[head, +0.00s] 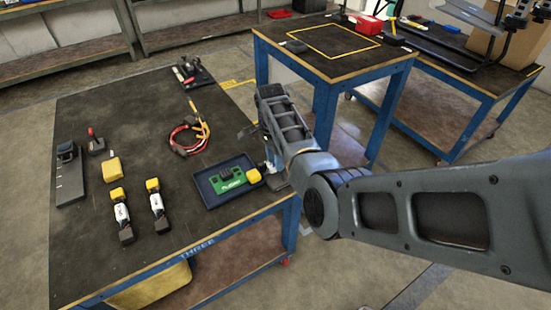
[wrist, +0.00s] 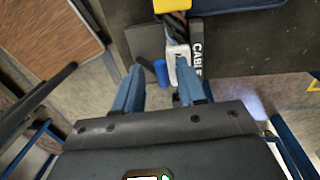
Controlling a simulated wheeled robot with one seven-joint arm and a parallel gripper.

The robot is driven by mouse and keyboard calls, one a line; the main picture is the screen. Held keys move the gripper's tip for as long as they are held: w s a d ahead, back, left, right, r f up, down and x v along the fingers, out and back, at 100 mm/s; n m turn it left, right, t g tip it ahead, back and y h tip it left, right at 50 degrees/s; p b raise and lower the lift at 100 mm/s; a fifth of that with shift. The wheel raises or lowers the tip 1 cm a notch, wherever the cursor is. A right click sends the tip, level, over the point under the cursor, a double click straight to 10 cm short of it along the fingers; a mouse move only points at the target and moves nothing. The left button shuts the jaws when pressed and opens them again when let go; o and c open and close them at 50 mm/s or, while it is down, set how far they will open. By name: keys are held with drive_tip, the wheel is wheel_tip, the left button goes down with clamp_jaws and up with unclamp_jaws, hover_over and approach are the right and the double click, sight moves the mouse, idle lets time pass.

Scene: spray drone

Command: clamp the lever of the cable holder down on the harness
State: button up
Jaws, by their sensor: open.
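In the wrist view my gripper (wrist: 160,66) has its two blue fingers apart at the table edge. A short blue piece (wrist: 160,72), which looks like the lever's grip, sits between the fingers, closer to the right one. Beside it is the pale cable holder (wrist: 178,52), next to a dark strip lettered CABLE (wrist: 196,58). The dark harness (wrist: 178,25) runs from a yellow connector (wrist: 172,5) into the holder. In the head view the yellow connector (head: 253,177) is at the tray's right side, and my arm partly hides the holder. I cannot tell whether the fingers touch the lever.
A dark tray (head: 205,194) with a green board (head: 229,179) lies left of my gripper. Two white connectors with yellow caps (head: 121,212) (head: 157,205), a yellow block (head: 111,168) and a coiled red cable (head: 176,145) lie farther left. Another blue table (head: 340,72) stands behind.

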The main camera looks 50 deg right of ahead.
drive_tip(key=shift+r, duration=0.1)
wheel_tip(320, 180, up, 8)
drive_tip(key=shift+w+d+f, duration=0.15)
drive_tip(key=shift+w+f, duration=0.05)
drive_tip(key=shift+w, duration=0.2)
drive_tip(key=shift+s+r, duration=0.1)
drive_tip(key=shift+s, duration=0.05)
drive_tip(key=c, duration=0.3)
drive_tip(key=s+r+t, duration=0.1)
drive_tip(key=r, duration=0.1)
drive_tip(key=s+r+t, duration=0.1)
drive_tip(key=s+r, duration=0.1)
drive_tip(key=s+a+r+t+h, duration=0.1)
drive_tip(key=s+r, duration=0.1)
drive_tip(key=shift+r+t, duration=0.35)
drive_tip(key=shift+t, duration=0.05)
clamp_jaws()
hover_over(284, 180)
drive_tip(key=w+d, duration=0.1)
drive_tip(key=w, duration=0.2)
drive_tip(key=s+x, duration=0.1)
drive_tip(key=x, duration=0.7)
drive_tip(key=s+x, duration=0.1)
drive_tip(key=x, duration=0.4)
drive_tip(key=shift+s+a+f+p, duration=0.3)
drive_tip(key=shift+s+a+f, duration=0.05)
drive_tip(key=shift+f, duration=0.05)
